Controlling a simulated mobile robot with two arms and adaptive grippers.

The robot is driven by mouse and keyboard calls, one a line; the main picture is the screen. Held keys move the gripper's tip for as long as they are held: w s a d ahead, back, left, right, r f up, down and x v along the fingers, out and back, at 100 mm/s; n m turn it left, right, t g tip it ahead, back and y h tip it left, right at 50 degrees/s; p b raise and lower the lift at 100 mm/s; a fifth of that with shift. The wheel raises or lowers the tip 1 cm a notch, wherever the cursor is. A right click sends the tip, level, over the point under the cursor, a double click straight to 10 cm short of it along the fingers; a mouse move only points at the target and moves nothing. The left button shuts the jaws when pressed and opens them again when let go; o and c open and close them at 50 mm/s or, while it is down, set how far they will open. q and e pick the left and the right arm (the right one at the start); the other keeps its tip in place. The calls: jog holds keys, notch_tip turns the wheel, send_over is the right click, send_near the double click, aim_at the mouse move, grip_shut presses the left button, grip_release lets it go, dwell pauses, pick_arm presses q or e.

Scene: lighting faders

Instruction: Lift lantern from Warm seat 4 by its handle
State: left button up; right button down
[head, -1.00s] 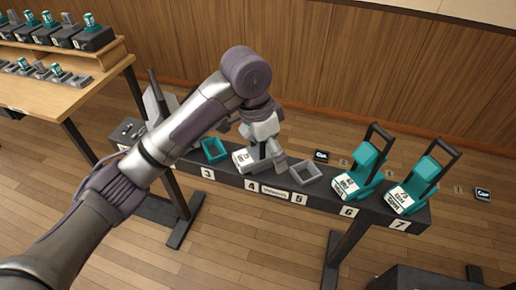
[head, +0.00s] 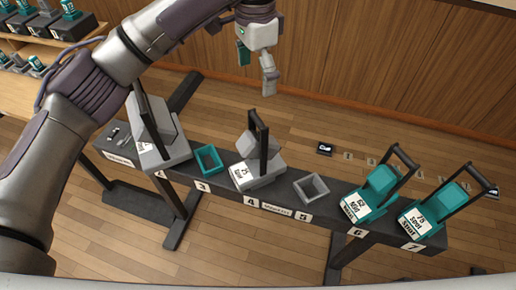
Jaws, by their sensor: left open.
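The grey lantern (head: 262,150) with a black upright handle and a white label stands on the dark rail (head: 230,207) behind the number 4. It looks slightly tilted in this view; whether it is fully down in its seat I cannot tell. My left gripper (head: 256,72) is open and empty, its fingers apart, above and beyond the lantern in the picture, clear of the handle. My right gripper is not in view.
A larger grey lantern (head: 158,148) stands left on the rail. Empty frames, teal (head: 208,158) at 3 and grey (head: 311,187) at 5, flank the lantern. Teal lanterns stand at 6 (head: 370,198) and 7 (head: 433,208). A small black sign (head: 325,149) lies beyond the rail.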

pick_arm(q)
jog(key=p, duration=0.1)
send_over(258, 118)
jog(key=f, duration=0.7)
jog(key=shift+s+a+f, duration=0.2)
jog(key=shift+s+f, duration=0.15)
jog(key=shift+w+f, duration=0.1)
jog(key=shift+f, duration=0.15)
jog(key=f+p, duration=0.1)
jog(key=f, duration=0.1)
jog(key=f+p, duration=0.1)
jog(key=f, duration=0.1)
jog(key=shift+w+d+f, duration=0.1)
jog(key=shift+d, duration=0.1)
jog(key=shift+w+f, duration=0.1)
jog(key=shift+f, duration=0.35)
jog(key=c, duration=1.6)
jog(key=shift+r, duration=0.1)
jog(key=shift+c, duration=0.9)
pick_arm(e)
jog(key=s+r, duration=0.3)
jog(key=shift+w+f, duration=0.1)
pick_arm(q)
jog(key=shift+r, duration=0.1)
